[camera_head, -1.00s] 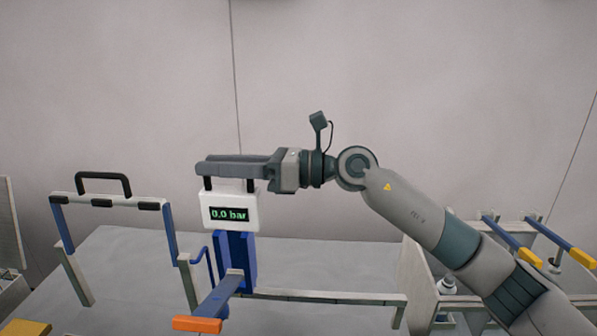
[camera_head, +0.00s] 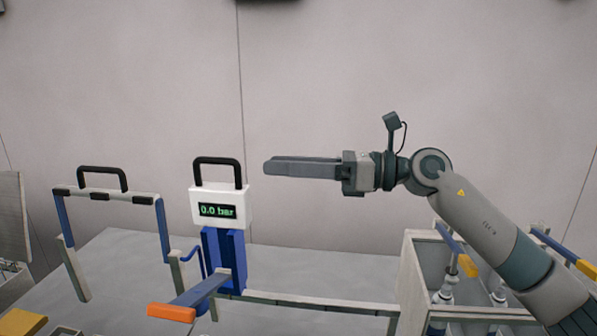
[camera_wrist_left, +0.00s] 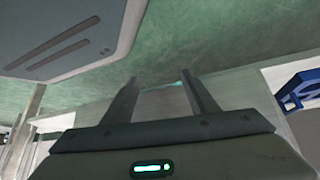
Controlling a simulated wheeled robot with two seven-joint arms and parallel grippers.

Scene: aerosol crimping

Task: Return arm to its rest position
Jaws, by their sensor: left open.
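My right gripper (camera_head: 268,167) is at mid-height in the head view, pointing left. Its fingers are seen edge-on, so their gap cannot be judged; nothing shows hanging from them. It is clear of the black handle (camera_head: 217,160) on top of the white gauge head (camera_head: 219,209), which reads 0.0 bar, and lies to its right. My left gripper (camera_wrist_left: 160,76) shows only in the left wrist view, with two fingers apart and nothing between them.
A blue column (camera_head: 222,258) carries the gauge head; its lever ends in an orange grip (camera_head: 171,313). A frame with a black handle (camera_head: 102,171) stands left. At right, a grey crate (camera_head: 411,277) holds white-topped bottles (camera_head: 446,291). The wall behind is bare.

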